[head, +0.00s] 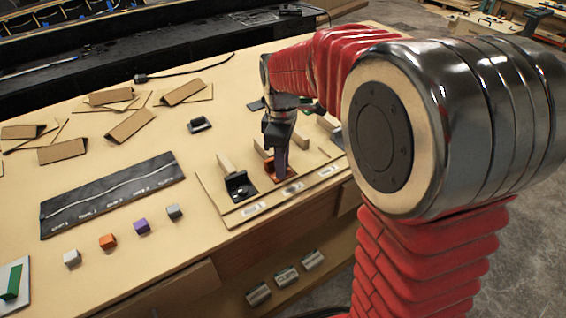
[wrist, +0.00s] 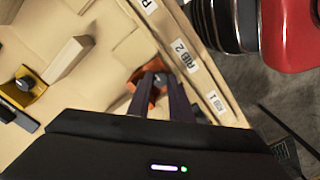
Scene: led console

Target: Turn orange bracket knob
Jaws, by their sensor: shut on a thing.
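The orange bracket (head: 293,173) stands on the wooden board near the table's front edge, and it also shows in the wrist view (wrist: 138,101). My gripper (head: 279,172) points down at it from above. In the wrist view my dark fingers (wrist: 159,79) are shut on the grey knob (wrist: 160,80) of this bracket. The fingers cover most of the knob, so its angle cannot be told.
A black bracket with a knob (head: 238,186) stands just left of the orange one. A yellow bracket (wrist: 30,88) shows in the wrist view. Wooden blocks (head: 226,163) stand close behind. Small coloured cubes (head: 141,226) and a black panel (head: 110,195) lie farther left.

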